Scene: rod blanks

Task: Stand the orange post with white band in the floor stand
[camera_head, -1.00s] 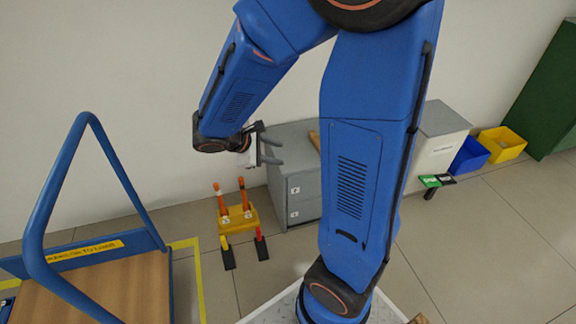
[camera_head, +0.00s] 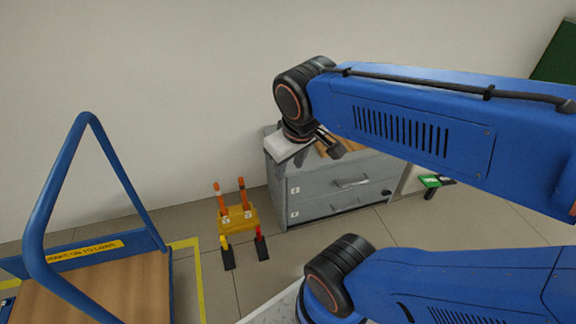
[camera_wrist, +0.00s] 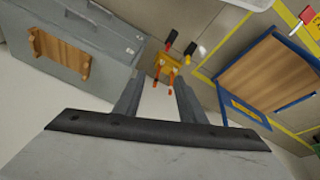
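A small yellow block (camera_head: 236,220) with pale labels stands on the floor left of the grey cabinet. Two orange posts, a left one (camera_head: 218,196) and a right one (camera_head: 242,194), rise from it, slightly tilted. The block also shows in the wrist view (camera_wrist: 167,65), with the posts pointing toward my gripper. My gripper (camera_wrist: 158,84) is open, with nothing between its fingers. In the head view my gripper (camera_head: 328,143) is above the cabinet top, partly hidden by my arm.
A wooden rack (camera_wrist: 58,52) lies on the grey cabinet (camera_head: 340,190). A blue-railed cart (camera_head: 146,205) stands left; yellow floor tape (camera_head: 199,280) runs beside it.

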